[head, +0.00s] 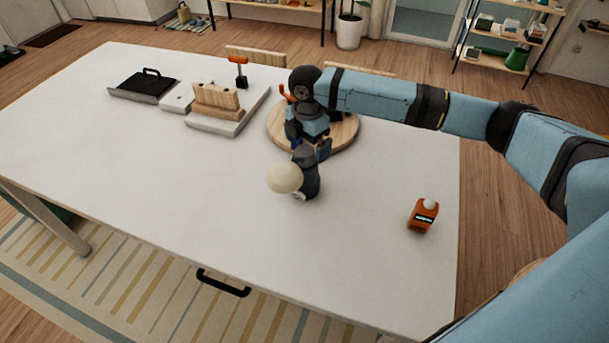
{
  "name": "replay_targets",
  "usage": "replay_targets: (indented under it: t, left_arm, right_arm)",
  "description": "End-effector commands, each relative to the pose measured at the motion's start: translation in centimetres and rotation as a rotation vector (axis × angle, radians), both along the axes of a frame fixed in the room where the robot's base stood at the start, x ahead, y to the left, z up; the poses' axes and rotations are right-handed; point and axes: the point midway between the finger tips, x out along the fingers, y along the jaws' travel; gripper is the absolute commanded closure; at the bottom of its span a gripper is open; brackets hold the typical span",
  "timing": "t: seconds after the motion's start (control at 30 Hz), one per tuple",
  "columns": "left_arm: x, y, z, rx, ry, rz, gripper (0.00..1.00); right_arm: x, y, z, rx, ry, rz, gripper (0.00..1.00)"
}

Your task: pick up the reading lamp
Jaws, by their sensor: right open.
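The reading lamp looks to be the small item with a round cream shade (284,178) and a dark grey body (309,180), on the white table (190,210). The shade faces the lower left of the picture. My right gripper (311,152) is just behind and above the dark body, pointing down, with its jaws open. The fingertips overlap the top of the body in the picture, and I cannot tell whether they touch it. My left gripper is out of view.
A round wooden board (345,136) lies under my right wrist. An orange device (423,216) stands at the right. The table's front left is clear.

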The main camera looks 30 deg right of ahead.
Motion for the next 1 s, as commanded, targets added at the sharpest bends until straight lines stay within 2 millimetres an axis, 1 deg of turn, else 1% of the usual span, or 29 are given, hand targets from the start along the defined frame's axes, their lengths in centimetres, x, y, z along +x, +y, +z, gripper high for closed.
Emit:
replay_targets:
  t: [0.03, 0.13, 0.2, 0.3, 0.4, 0.57, 0.6, 0.67, 0.7, 0.77, 0.8, 0.87, 0.9, 0.97, 1.0]
  left_arm:
    - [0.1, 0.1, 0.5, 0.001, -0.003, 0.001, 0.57]
    - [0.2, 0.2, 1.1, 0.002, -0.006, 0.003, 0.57]
    - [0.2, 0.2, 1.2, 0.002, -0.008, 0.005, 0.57]
    - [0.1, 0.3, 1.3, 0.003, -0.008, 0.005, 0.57]
    - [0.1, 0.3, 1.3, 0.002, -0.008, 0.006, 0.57]
    - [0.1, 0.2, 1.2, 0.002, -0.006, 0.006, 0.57]
    - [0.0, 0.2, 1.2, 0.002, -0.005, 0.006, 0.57]
    - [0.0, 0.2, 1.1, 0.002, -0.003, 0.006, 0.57]
    - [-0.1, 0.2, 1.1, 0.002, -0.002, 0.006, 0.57]
    - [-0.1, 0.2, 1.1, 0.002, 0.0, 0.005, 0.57]
    - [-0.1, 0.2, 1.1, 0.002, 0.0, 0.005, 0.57]
    - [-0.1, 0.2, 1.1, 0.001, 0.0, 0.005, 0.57]
    - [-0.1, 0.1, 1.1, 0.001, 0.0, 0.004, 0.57]
    - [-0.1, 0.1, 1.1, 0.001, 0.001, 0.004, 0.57]
    - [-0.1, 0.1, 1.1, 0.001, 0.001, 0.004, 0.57]
  right_arm:
    - [0.0, 0.2, -0.6, -0.001, 0.003, 0.001, 0.0]
    - [0.3, 0.5, -2.0, -0.001, 0.003, -0.001, 0.0]
    - [0.3, 0.5, -3.2, -0.001, 0.003, -0.001, 0.0]
    - [0.2, 0.5, -4.2, -0.001, 0.002, 0.0, 0.0]
    - [0.2, 0.5, -4.6, -0.001, 0.001, 0.0, 0.0]
    - [0.2, 0.5, -4.6, -0.001, 0.0, 0.0, 0.0]
    - [0.2, 0.5, -4.6, -0.001, 0.0, 0.0, 0.05]
    - [0.2, 0.5, -4.6, -0.001, 0.0, 0.0, 0.18]
    - [0.2, 0.5, -4.6, -0.001, 0.0, 0.0, 0.28]
    - [0.2, 0.5, -4.6, -0.001, 0.0, 0.0, 0.41]
    - [0.2, 0.5, -4.6, -0.001, 0.0, 0.0, 0.51]
    - [0.2, 0.5, -4.6, -0.001, 0.0, 0.0, 0.64]
    - [0.2, 0.5, -4.6, -0.001, 0.0, 0.0, 0.74]
    - [0.2, 0.5, -4.6, -0.001, 0.0, 0.0, 0.87]
    - [0.2, 0.5, -4.6, -0.001, 0.0, 0.0, 0.96]
